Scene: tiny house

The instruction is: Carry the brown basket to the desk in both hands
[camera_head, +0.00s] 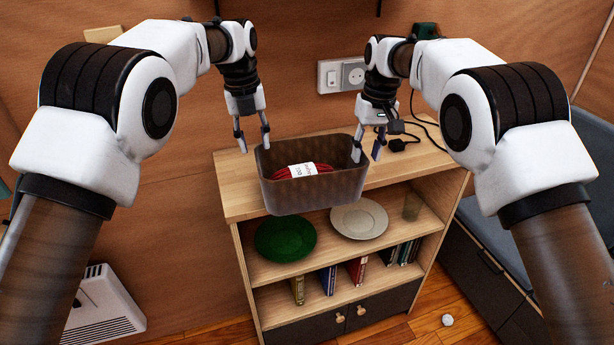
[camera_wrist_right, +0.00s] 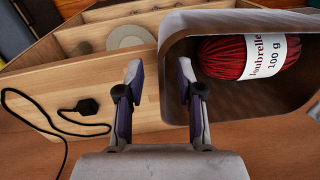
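The brown basket (camera_head: 335,192) stands on top of the wooden shelf unit (camera_head: 240,197), with a ball of red yarn (camera_head: 287,174) with a white label inside. My left gripper (camera_head: 252,141) is open at the basket's left end, fingers pointing down, one left of the end wall and one near the rim. My right gripper (camera_head: 367,153) is open at the right end, one finger over the rim and the other outside it. In the right wrist view, the basket (camera_wrist_right: 173,60) is beside the right finger, and I cannot tell whether they touch. The desk is not identifiable.
A black plug (camera_head: 396,144) and cable lie on the shelf top, right of my right gripper. A wall socket (camera_head: 341,75) is behind.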

